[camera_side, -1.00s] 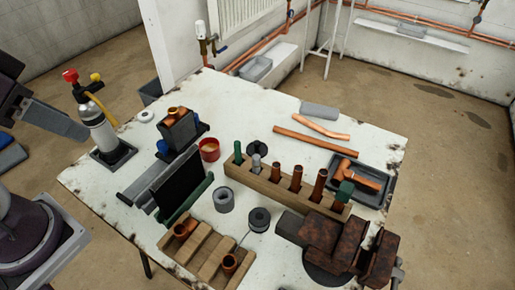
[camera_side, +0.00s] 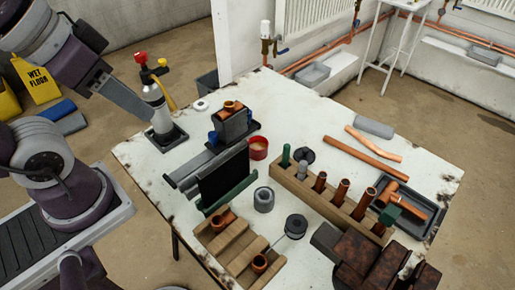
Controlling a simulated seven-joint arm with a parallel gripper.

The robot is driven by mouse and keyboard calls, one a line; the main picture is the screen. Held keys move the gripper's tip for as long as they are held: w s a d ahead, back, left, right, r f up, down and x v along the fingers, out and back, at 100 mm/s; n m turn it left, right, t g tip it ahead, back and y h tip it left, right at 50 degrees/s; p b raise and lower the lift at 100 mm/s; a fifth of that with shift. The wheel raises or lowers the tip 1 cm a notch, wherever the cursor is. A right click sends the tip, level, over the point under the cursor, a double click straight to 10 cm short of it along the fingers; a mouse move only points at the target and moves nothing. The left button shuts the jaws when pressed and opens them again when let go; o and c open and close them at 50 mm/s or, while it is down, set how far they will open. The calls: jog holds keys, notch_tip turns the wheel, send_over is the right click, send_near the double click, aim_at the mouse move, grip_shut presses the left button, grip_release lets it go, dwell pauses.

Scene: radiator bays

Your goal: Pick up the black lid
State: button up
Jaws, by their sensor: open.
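The black lid (camera_side: 305,154) appears to be the small dark round disc lying on the white table, just behind the wooden block. Part of it is hidden by the block's upright pieces. My gripper (camera_side: 130,102) is at the upper left, by the spray bottle and well away from the lid. It is open, with nothing seen in it; its fingers overlap from this side.
The wooden block (camera_side: 325,200) holds several upright copper pieces. A black upright panel (camera_side: 224,178), a spray bottle (camera_side: 158,110) and a rusty vise (camera_side: 375,262) stand around the table. A dark tray (camera_side: 412,208) holds copper fittings. The back of the table is mostly clear.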

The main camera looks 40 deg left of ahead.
jog(key=o, duration=1)
jog(key=m+g+h, duration=0.1)
jog(key=m+g, duration=0.4)
jog(key=m, duration=0.6)
send_over(306, 148)
jog(key=a, duration=0.1)
notch_tip(306, 148, down, 25)
jog(key=f, duration=0.5)
jog(key=d+f, duration=0.1)
jog(key=f, duration=0.1)
jog(key=shift+f, duration=0.2)
